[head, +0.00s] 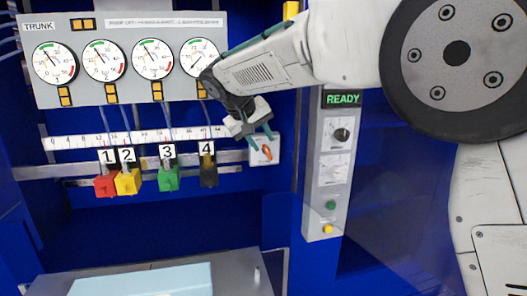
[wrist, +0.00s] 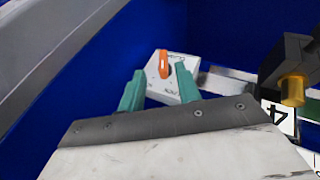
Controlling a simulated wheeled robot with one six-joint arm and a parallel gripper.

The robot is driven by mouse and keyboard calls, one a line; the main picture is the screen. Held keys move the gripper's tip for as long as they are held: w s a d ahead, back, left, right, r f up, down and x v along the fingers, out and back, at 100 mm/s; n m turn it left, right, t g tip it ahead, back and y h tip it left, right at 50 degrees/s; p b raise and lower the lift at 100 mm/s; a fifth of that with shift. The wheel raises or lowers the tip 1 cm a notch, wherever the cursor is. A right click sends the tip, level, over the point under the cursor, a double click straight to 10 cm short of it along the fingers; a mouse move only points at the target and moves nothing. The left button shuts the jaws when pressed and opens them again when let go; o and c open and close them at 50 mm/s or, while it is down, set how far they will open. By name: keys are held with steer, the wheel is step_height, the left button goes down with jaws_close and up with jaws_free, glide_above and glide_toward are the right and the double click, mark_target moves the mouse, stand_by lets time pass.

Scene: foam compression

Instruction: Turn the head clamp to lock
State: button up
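The head clamp is a white block (head: 258,157) with an orange lever (head: 267,152), at the right end of the rail in the head view. The lever leans slightly there. In the wrist view the orange lever (wrist: 163,63) stands upright on the white block (wrist: 172,90), whose printed labels are too small to read surely. My gripper (head: 256,135) is just above the clamp in the head view. In the wrist view its two teal fingers (wrist: 158,77) are apart, with the lever beyond the gap between their tips. They hold nothing, and I see no contact with the lever.
Numbered blocks hang on the rail: red (head: 106,186), yellow (head: 128,182), green (head: 168,179) and black (head: 208,175), the black one nearest the clamp. A gauge panel (head: 130,20) is above. A control panel reading READY (head: 328,170) stands to the right.

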mark_target(264, 146)
steer(key=shift+w+a+r+y, duration=0.15)
steer(key=shift+r+y, duration=0.15)
steer(key=shift+r, duration=0.1)
steer(key=shift+w+a+r+y, duration=0.1)
steer(key=shift+r+y, duration=0.2)
steer(key=shift+r, duration=0.1)
steer(key=x, duration=0.7)
steer(key=shift+w+f, duration=0.15)
steer(key=shift+f, duration=0.1)
jaws_close()
